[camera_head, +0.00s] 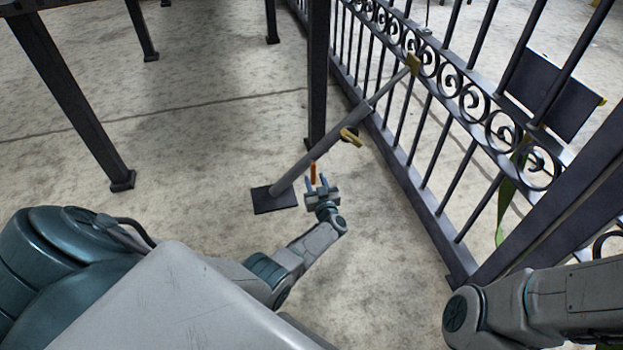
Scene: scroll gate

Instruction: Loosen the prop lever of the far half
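A brass-coloured lever (350,136) sticks out from the strut about midway. A small orange upright piece (313,172) shows by the strut's lower part. My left gripper (316,181) is open, its fingers apart, close to the right of the lower strut. The orange piece appears just beyond its fingertips; contact cannot be told. The gripper is short of the brass lever. My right gripper is out of view.
A dark post (317,80) stands behind the strut. A dark plate (550,92) and a green strap (507,195) are on the gate at right. Dark table-like legs (75,110) stand at left. Concrete floor between is clear.

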